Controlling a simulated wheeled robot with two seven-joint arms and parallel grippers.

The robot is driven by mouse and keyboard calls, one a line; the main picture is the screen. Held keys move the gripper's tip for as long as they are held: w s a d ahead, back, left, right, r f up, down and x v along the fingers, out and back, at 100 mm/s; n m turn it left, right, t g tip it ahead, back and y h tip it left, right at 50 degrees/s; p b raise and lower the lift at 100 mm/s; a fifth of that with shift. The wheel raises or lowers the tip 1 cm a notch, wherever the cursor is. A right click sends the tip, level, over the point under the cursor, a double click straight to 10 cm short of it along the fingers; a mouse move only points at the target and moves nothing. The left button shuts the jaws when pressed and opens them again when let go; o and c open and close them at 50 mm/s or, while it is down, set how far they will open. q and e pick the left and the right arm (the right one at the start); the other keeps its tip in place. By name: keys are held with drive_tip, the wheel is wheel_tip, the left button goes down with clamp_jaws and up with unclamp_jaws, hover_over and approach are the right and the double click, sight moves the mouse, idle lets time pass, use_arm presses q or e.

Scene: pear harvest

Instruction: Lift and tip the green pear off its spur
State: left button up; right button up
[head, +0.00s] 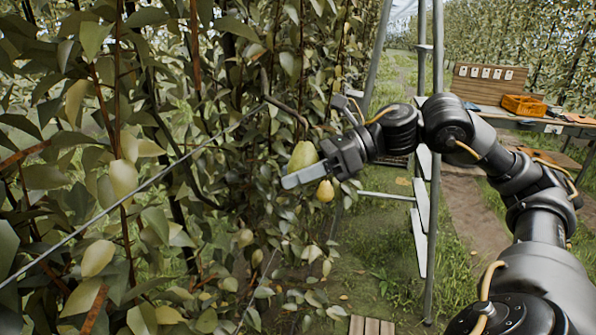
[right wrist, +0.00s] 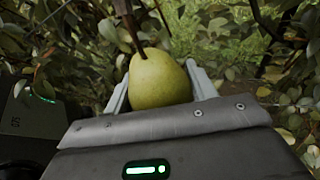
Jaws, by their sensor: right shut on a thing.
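The green pear (head: 302,156) hangs among the leaves near the middle of the head view. In the right wrist view the pear (right wrist: 158,80) sits between the two pale fingers, with its brown stem end pointing up. My right gripper (head: 303,172) reaches in from the right and is shut on the pear. It also shows in the right wrist view (right wrist: 162,88), with a finger on each side of the fruit. Where the stem meets the branch is hard to make out. My left gripper is not in view.
A yellower pear (head: 325,191) hangs just below my right gripper. A wire (head: 135,188) crosses the leafy row at the left. A metal ladder (head: 432,190) stands right of the row. A table with an orange crate (head: 524,105) is at the back right.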

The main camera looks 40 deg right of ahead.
drive_tip(key=shift+s+a, duration=0.15)
drive_tip(key=shift+s, duration=0.05)
drive_tip(key=shift+m, duration=0.3)
drive_tip(key=shift+s+a+r+m+g+y+b, duration=0.3)
drive_tip(key=shift+s+m+y, duration=0.1)
drive_tip(key=shift+s+m, duration=0.1)
drive_tip(key=shift+s+a+r+m, duration=0.1)
drive_tip(key=shift+s+a+m, duration=0.15)
drive_tip(key=shift+m, duration=0.05)
drive_tip(key=shift+s+r+g+y, duration=0.1)
drive_tip(key=shift+r+g+y, duration=0.05)
drive_tip(key=shift+g+y, duration=0.15)
drive_tip(key=shift+s+a+m+b, duration=0.1)
drive_tip(key=shift+a+m+b, duration=0.05)
drive_tip(key=shift+m+b, duration=0.2)
drive_tip(key=shift+s+a+r+m+y, duration=0.2)
drive_tip(key=shift+s+r+m+y, duration=0.1)
drive_tip(key=shift+m+y, duration=0.15)
